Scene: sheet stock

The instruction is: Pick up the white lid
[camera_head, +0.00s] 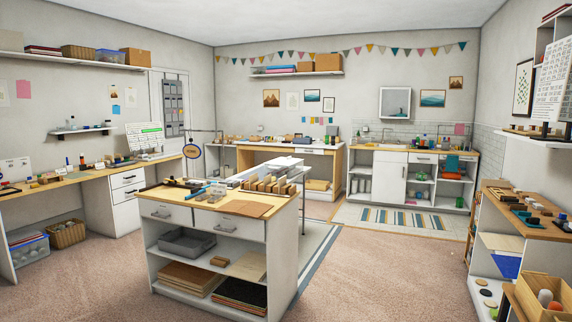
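I cannot make out a white lid with certainty. A few small pale and dark round flat pieces (486,293) lie on the low shelf of the right-hand unit, too small to tell whether one is a lid. Neither of my grippers shows in the head view.
The island has two drawers and open shelves holding a grey tray (186,242) and boards. A long bench (90,172) runs along the left wall. A sink counter (392,148) stands at the back. A wooden crate (545,296) is at the lower right. Carpet between is clear.

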